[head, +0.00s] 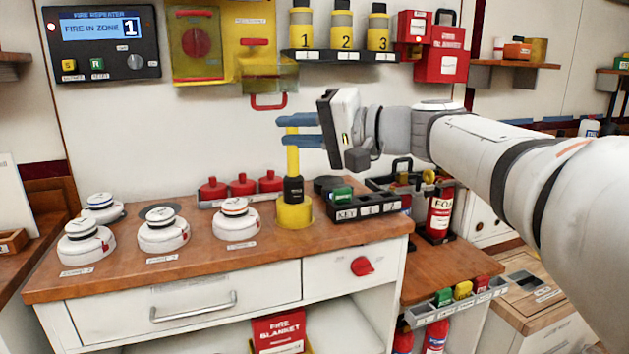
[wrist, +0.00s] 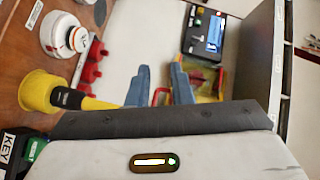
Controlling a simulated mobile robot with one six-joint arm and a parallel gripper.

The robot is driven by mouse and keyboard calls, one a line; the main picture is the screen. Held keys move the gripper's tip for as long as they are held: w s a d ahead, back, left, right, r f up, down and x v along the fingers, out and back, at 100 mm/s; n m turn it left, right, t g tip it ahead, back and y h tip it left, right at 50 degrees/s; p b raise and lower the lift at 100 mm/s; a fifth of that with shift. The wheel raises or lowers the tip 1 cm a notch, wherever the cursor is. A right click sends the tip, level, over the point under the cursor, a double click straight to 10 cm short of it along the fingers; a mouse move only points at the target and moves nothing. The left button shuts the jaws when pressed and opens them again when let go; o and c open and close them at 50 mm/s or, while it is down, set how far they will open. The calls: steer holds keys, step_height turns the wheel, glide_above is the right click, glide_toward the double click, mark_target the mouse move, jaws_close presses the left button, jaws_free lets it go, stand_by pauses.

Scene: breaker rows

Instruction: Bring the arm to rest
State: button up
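My gripper (head: 297,130) is at the end of my raised arm, above the back right of the wooden counter, with its blue fingers pointing left. In the wrist view the two fingers (wrist: 159,86) stand apart with nothing held between them. A yellow post with a black collar stands upright in a yellow round base (head: 294,213) just below the fingers. In the wrist view the post (wrist: 98,104) runs up beside one finger, outside the gap. Whether it touches that finger I cannot tell.
White detectors (head: 163,232) and red pieces (head: 243,186) stand on the counter (head: 190,272). A key tray (head: 366,205) sits at its right end. On the wall are a fire repeater panel (head: 101,45), a bottle shelf (head: 338,57) and a red-handled yellow box (head: 269,80).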

steer(key=s+d+f+g+h+p, duration=0.2)
steer(key=s+d+f+h+p, duration=0.2)
steer(key=p, duration=0.9)
steer(key=s+d+f+n+g+h+p, duration=0.1)
steer(key=s+d+f+h+p, duration=0.3)
steer(key=s+d+h+p, duration=0.7)
steer(key=s+d+g+p, duration=0.1)
steer(key=s+d, duration=0.2)
steer(key=shift+s+f+g+p, duration=0.25)
steer(key=shift+s+g+p, duration=0.1)
steer(key=shift+s+g, duration=0.05)
